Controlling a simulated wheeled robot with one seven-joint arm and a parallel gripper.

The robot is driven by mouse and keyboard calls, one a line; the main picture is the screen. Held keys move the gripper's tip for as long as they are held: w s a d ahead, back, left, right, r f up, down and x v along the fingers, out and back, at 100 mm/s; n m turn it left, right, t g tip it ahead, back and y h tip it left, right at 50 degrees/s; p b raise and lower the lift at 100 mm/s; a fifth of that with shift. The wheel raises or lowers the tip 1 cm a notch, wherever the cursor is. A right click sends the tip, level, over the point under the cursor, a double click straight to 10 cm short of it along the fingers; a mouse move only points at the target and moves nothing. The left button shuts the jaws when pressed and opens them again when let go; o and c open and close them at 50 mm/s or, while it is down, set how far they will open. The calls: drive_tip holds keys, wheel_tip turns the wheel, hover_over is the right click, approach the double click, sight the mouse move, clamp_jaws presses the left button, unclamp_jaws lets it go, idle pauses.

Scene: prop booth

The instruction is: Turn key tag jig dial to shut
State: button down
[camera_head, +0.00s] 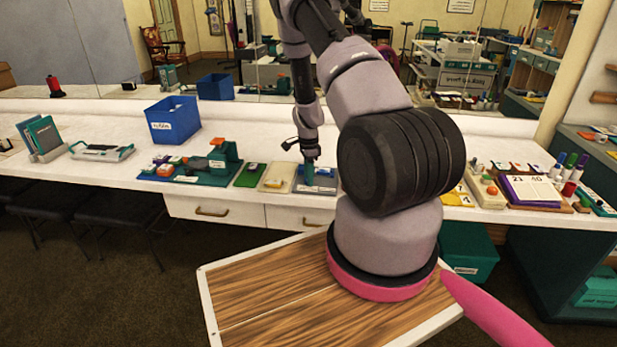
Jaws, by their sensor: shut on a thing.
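My gripper (309,160) points down at the white counter, over a small blue-grey board (317,189) near the front edge. It is shut on a small teal piece (309,174) on that board, which looks like the dial of the key tag jig. The piece is small and partly covered by the gripper, so I cannot tell its turned position or read any marks. My arm hides the counter just right of the board.
Left of the board on the white counter (100,178) are a cream board (277,179), a green board (250,175) and a teal fixture (222,160). A blue bin (173,120) stands behind them. A mirror backs the counter. Right of my arm are several markers and boards.

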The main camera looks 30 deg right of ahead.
drive_tip(key=n, duration=0.3)
drive_tip(key=shift+n, duration=0.3)
drive_tip(key=n, duration=0.3)
drive_tip(key=shift+n, duration=0.3)
drive_tip(key=n, duration=0.6)
drive_tip(key=shift+n, duration=0.3)
drive_tip(key=c, duration=0.5)
unclamp_jaws()
wheel_tip(320, 180, up, 11)
drive_tip(key=shift+f, duration=0.1)
